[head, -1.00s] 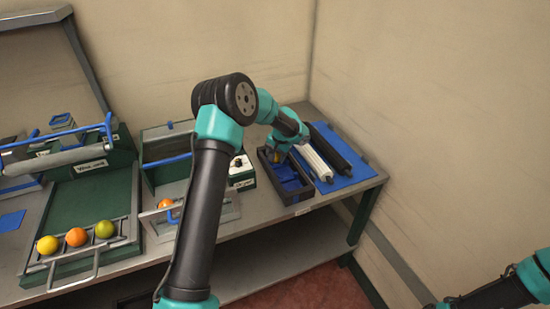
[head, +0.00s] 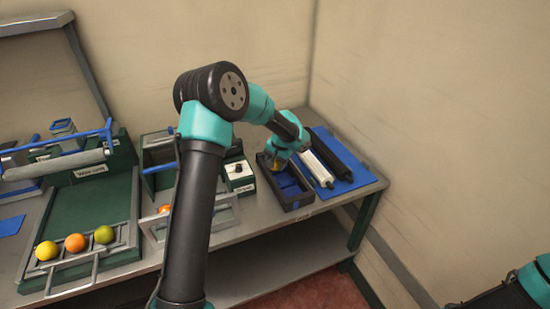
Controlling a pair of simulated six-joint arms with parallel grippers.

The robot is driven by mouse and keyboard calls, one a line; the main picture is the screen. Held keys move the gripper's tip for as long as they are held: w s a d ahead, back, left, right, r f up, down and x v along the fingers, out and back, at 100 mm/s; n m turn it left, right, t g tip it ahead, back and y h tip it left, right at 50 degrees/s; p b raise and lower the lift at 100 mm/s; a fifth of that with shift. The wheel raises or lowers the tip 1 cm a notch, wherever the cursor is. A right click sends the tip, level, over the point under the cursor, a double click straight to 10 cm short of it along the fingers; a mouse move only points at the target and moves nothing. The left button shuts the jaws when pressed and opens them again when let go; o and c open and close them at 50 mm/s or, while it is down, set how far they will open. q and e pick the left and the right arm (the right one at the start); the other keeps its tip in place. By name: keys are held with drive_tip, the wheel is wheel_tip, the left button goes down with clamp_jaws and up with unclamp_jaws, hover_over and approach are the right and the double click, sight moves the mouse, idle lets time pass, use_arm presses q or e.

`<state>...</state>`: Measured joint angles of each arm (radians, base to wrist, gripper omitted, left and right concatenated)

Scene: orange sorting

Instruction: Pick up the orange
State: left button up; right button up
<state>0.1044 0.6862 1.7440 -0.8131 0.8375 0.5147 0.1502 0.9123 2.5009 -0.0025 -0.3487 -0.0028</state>
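An orange (head: 76,243) sits in the wire-fronted rack at the left, between a yellow fruit (head: 47,250) and a green fruit (head: 104,234).
The dark box (head: 297,206) stands near the bench's right end. A small switch box (head: 239,175) stands left of the box. A green machine (head: 95,170) is behind the rack.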

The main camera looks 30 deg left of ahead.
use_arm(q)
drive_tip(key=s+d, duration=0.2)
drive_tip(key=s, duration=0.1)
drive_tip(key=s+d, duration=0.1)
drive_tip(key=s, duration=0.2)
drive_tip(key=s+d+r, duration=0.1)
drive_tip(key=s+d, duration=0.1)
drive_tip(key=s, duration=0.1)
drive_tip(key=shift+s+d, duration=0.15)
drive_tip(key=shift+d, duration=0.2)
drive_tip(key=shift+r, duration=0.1)
